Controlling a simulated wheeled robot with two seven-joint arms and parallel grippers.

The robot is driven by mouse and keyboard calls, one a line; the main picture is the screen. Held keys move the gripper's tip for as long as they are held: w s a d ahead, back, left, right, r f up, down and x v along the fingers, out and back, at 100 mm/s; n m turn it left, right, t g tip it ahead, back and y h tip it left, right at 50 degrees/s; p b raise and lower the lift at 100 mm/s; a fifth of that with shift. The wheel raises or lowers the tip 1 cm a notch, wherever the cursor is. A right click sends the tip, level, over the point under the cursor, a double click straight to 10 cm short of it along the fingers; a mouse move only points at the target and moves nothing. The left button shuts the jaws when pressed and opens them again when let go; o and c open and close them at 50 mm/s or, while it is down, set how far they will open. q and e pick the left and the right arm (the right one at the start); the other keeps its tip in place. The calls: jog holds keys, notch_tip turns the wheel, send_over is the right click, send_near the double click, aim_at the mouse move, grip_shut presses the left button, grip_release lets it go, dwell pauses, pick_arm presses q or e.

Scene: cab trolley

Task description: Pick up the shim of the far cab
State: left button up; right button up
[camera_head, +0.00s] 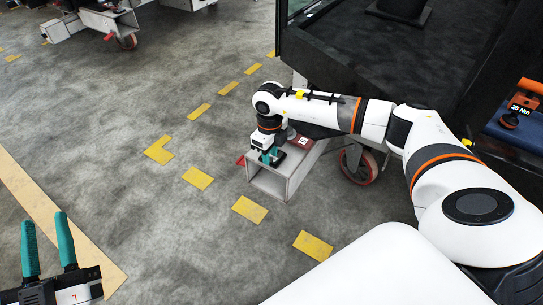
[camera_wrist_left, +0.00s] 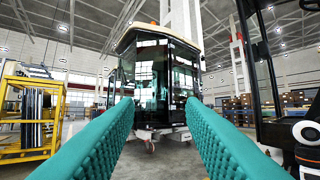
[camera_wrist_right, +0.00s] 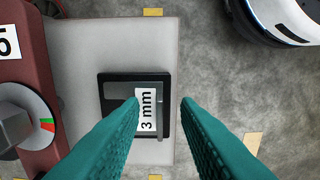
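A black square shim (camera_wrist_right: 115,90) with a white "3 mm" label and a grey raised tab lies on a pale metal surface in the right wrist view. My right gripper (camera_wrist_right: 161,102) is open above it, with the label and tab between its fingertips in the picture; I cannot tell whether it touches. In the head view my right gripper (camera_head: 271,156) is low over the end of a grey trolley beam (camera_head: 290,180), and hides most of the shim. My left gripper (camera_head: 48,240) is open and empty at the lower left, far from the beam.
A dark red box (camera_wrist_right: 22,90) with a knob sits left of the shim. A red-rimmed caster (camera_head: 358,165) and the dark cab (camera_head: 340,50) stand beside the beam. Another cab (camera_wrist_left: 155,75) shows in the left wrist view. Floor with yellow marks is clear.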

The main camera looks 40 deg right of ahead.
grip_shut()
jog(key=shift+r, duration=0.1)
